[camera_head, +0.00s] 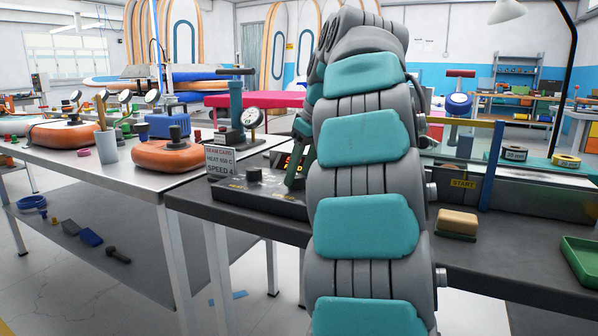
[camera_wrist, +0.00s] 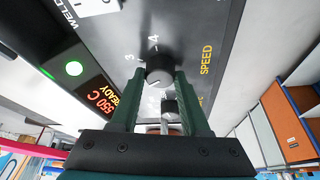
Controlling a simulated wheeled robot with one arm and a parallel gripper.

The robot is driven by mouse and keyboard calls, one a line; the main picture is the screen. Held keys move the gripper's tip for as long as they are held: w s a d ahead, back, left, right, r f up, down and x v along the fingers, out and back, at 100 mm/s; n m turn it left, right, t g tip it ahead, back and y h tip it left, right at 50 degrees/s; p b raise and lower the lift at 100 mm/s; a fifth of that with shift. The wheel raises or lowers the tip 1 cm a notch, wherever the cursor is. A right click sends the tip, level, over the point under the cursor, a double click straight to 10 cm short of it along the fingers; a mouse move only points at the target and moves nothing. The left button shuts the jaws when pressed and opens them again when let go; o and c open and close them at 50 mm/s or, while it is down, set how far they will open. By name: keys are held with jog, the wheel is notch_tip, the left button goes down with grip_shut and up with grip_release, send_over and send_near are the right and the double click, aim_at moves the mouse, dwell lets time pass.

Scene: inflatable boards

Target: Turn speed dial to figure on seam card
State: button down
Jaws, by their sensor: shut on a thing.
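The seam card (camera_head: 219,161) stands at the left end of the dark bench and reads heat 550 C, speed 4. The speed dial (camera_wrist: 160,70) is a black round knob beside the word SPEED on the grey panel (camera_wrist: 203,25). The figures 3 and 4 show near it. My gripper (camera_wrist: 161,80) is shut on the speed dial, with a dark green finger on each side. Which figure the dial points at is not clear. In the head view my arm hides the speed dial and most of my gripper.
A red display (camera_wrist: 103,96) reads 550 C, ready, near a lit green lamp (camera_wrist: 73,68). A tan block (camera_head: 458,221) and a green tray (camera_head: 582,258) lie right of my arm.

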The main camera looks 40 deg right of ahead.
jog(key=m, duration=0.1)
jog(key=m+h+p, duration=0.1)
jog(key=m+p, duration=0.1)
jog(key=shift+a+r, duration=0.15)
jog(key=shift+a, duration=0.1)
jog(key=m+h+p, duration=0.1)
jog(key=m+p, duration=0.1)
jog(key=m, duration=0.1)
jog(key=shift+g, duration=0.3)
jog(key=m+h+p, duration=0.1)
jog(key=m+p, duration=0.1)
jog(key=m, duration=0.1)
jog(key=shift+w+m+g+h, duration=0.1)
jog(key=shift+m+g+h, duration=0.2)
jog(key=shift+m+h, duration=0.1)
jog(key=m+g, duration=0.1)
jog(key=m, duration=0.2)
jog(key=m+g+h, duration=0.1)
jog(key=m, duration=0.2)
jog(key=shift+w+a+f, duration=0.1)
jog(key=shift+w+f, duration=0.1)
jog(key=m+g, duration=0.1)
jog(key=m, duration=0.2)
jog(key=m+g, duration=0.1)
jog(key=m, duration=0.2)
jog(key=shift+w+m+g, duration=0.1)
jog(key=shift+m+g, duration=0.2)
